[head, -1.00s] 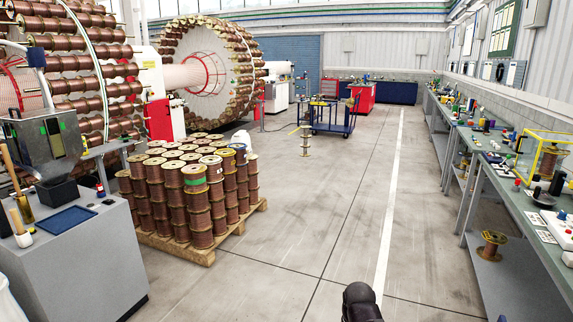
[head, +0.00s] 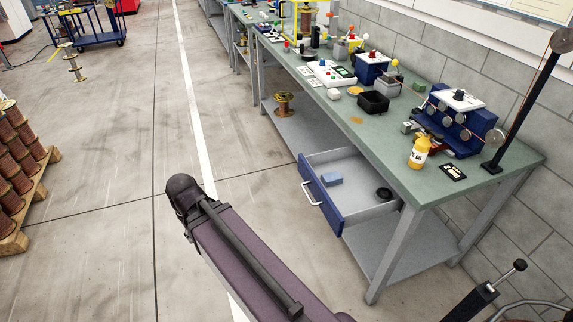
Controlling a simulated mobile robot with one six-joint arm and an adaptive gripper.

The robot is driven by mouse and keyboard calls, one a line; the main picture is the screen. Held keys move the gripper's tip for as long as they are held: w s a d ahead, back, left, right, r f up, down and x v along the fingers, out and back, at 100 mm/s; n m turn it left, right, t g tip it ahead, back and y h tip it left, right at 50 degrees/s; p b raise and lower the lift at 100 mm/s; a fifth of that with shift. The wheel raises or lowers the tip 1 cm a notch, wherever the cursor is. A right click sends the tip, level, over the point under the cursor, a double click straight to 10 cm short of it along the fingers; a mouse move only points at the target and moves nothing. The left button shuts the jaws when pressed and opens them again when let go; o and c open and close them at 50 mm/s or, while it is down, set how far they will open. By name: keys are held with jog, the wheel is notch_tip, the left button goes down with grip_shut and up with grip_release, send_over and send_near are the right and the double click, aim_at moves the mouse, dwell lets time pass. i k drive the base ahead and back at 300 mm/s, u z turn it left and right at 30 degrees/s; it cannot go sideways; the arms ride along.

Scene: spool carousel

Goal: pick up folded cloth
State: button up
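A small blue folded cloth (head: 332,179) appears to lie inside an open drawer (head: 349,207) under the right-hand workbench. The drawer has a blue front with a pale handle, and a dark round object (head: 383,194) lies in it to the right of the cloth. My arm reaches up from the bottom of the head view, left of the drawer and apart from it. My gripper's fingers cannot be made out, so whether it is open or shut does not show.
The green-topped workbench (head: 440,187) holds a yellow bottle (head: 419,152), a blue roller device (head: 462,120), a black bin (head: 373,102) and other small items. A spool (head: 284,104) stands on its lower shelf. Stacked spools (head: 18,150) sit on a pallet at left. The floor between is clear.

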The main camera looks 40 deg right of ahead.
aim_at(331, 179)
jog(key=z, duration=4.45)
jog(key=i, duration=0.1)
jog(key=u, duration=2.9)
